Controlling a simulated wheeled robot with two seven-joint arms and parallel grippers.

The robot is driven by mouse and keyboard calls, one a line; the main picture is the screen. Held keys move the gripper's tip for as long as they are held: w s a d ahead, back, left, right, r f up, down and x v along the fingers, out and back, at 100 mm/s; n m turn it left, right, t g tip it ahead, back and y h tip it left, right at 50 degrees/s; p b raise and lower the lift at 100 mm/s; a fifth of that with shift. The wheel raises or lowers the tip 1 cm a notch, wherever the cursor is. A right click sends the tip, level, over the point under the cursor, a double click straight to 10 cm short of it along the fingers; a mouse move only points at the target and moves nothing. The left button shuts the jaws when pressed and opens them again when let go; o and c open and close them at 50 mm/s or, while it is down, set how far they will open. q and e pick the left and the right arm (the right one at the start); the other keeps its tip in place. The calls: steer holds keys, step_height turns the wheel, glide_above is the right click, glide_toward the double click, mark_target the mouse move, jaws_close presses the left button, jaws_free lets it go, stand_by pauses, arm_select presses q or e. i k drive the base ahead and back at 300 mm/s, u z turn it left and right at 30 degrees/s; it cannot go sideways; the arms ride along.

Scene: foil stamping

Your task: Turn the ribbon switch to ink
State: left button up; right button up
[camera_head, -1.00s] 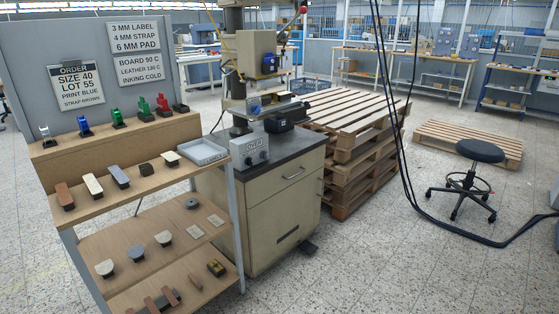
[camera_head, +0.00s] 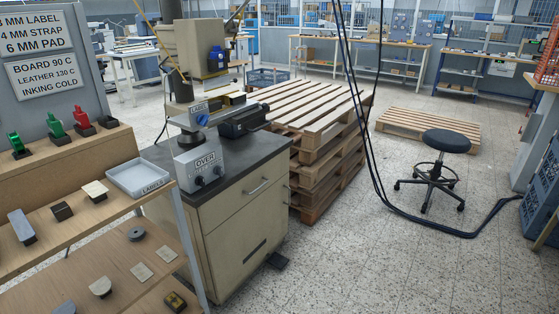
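The stamping press (camera_head: 190,45) stands on a cabinet with a dark top (camera_head: 262,142). A grey control box (camera_head: 200,170) at the press's foot has two dark knobs (camera_head: 209,178) and a label that seems to read "OVER". The knob settings are too small to read. A blue knob (camera_head: 203,120) sits above the box, and a blue part (camera_head: 217,60) is on the press head. I cannot tell which control is the ribbon switch, and no "ink" marking is legible. Neither gripper is in view.
A shelf rack at the left holds stamps, blocks and a grey labels tray (camera_head: 141,178). Stacked pallets (camera_head: 325,165) stand right behind the cabinet. A stool (camera_head: 445,145) and black hanging cables (camera_head: 372,150) are at the right.

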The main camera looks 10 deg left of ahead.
mark_target(218, 170)
steer(key=i, duration=0.9)
steer(key=u, duration=0.45)
